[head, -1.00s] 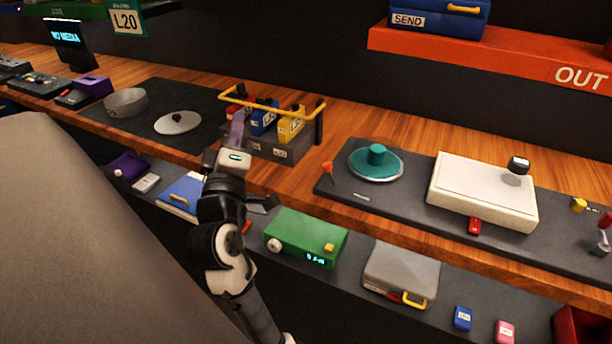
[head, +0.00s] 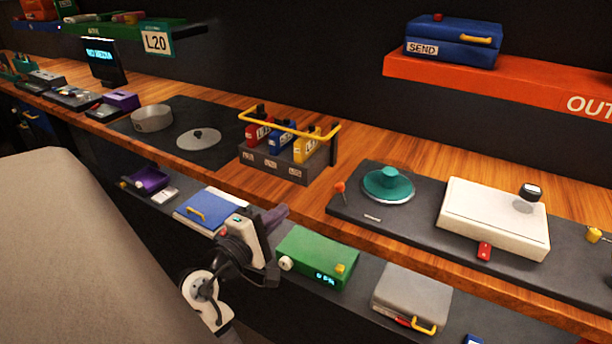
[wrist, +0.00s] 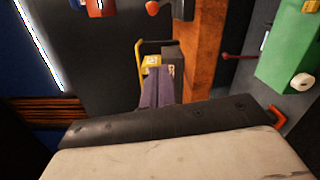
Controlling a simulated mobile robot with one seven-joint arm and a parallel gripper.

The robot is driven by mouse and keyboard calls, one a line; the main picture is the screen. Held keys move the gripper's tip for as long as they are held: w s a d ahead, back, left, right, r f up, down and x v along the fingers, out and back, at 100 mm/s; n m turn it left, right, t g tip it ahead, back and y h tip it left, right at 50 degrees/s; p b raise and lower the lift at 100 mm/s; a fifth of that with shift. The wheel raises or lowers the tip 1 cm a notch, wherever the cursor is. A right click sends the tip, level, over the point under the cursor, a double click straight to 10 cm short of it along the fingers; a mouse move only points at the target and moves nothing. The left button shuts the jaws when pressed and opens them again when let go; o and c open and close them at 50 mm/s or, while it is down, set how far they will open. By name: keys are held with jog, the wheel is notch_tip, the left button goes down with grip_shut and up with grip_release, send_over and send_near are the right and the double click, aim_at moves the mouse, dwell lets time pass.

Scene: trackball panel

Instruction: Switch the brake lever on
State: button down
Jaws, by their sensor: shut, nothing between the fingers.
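A small upright lever with an orange-red knob (head: 339,187) stands at the left end of the dark panel (head: 353,205) in the head view. It may be the brake lever, but I read no label naming it. A red-knobbed stick (wrist: 228,56) also shows in the wrist view; I cannot tell whether it is the same lever. My gripper (head: 280,212) has purple fingers and is in front of the wooden counter, left of and lower in the picture than the lever. The fingers (wrist: 158,88) look shut and empty in the wrist view.
A rack (head: 275,163) of red, blue and yellow blocks with a yellow rail (head: 290,126) stands on the counter. A teal knobbed disc (head: 388,185) and white box (head: 493,217) are right of the lever. A green box (head: 318,256) sits on the lower shelf near my gripper.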

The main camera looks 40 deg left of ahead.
aim_at(342, 195)
jog(key=w, duration=0.3)
jog(key=w+a+p, duration=0.1)
jog(key=w, duration=0.2)
jog(key=w+p, duration=0.1)
jog(key=w, duration=0.3)
jog(key=shift+a+r, duration=0.2)
jog(key=shift+r, duration=0.05)
jog(key=shift+w+d+r+p, duration=0.15)
jog(key=shift+d+p, duration=0.25)
jog(key=shift+d, duration=0.25)
jog(key=shift+w+d+r+p, duration=0.1)
jog(key=shift+d+p, duration=0.25)
jog(key=shift+d, duration=0.25)
jog(key=shift+w+d, duration=0.25)
jog(key=shift+d, duration=0.35)
jog(key=shift+d+r+m, duration=0.3)
jog(key=shift+d+m, duration=0.05)
jog(key=shift+m, duration=0.65)
jog(key=shift+w+d, duration=0.1)
jog(key=m, duration=0.1)
jog(key=d+m+b, duration=0.1)
jog(key=m, duration=0.1)
jog(key=d+r+m, duration=0.1)
jog(key=shift+w+m+g, duration=0.2)
jog(key=shift+m+g, duration=0.1)
jog(key=shift+a, duration=0.1)
